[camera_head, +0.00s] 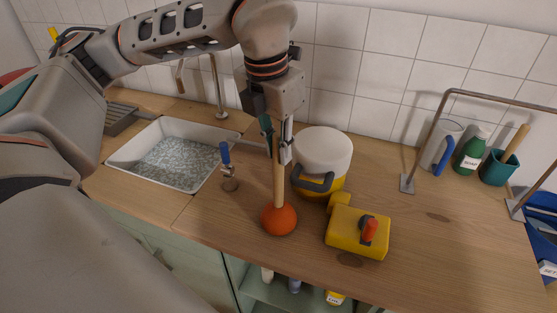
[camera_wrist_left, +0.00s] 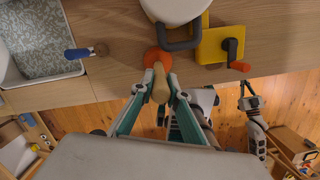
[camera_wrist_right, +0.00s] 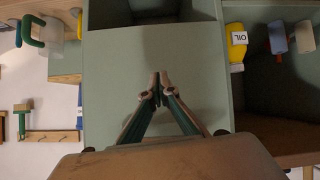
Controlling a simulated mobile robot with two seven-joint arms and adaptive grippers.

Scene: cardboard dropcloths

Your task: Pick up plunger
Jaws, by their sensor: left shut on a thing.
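The plunger has a pale wooden handle (camera_head: 278,187) and an orange cup (camera_head: 279,219). It stands upright, cup down, at the front of the wooden counter. I cannot tell whether the cup touches the counter. My left gripper (camera_head: 277,148) comes from above and is shut on the upper handle. In the left wrist view the handle (camera_wrist_left: 160,83) lies between the fingers, with the orange cup (camera_wrist_left: 157,57) beyond.
A white and yellow pot (camera_head: 323,151) stands close behind the plunger. A yellow box with a red-handled crank (camera_head: 357,232) lies to its right. A blue-handled tool (camera_head: 226,158) and the sink (camera_head: 165,151) are left. A metal rail frame (camera_head: 425,135) stands at right. Shelves lie below the counter.

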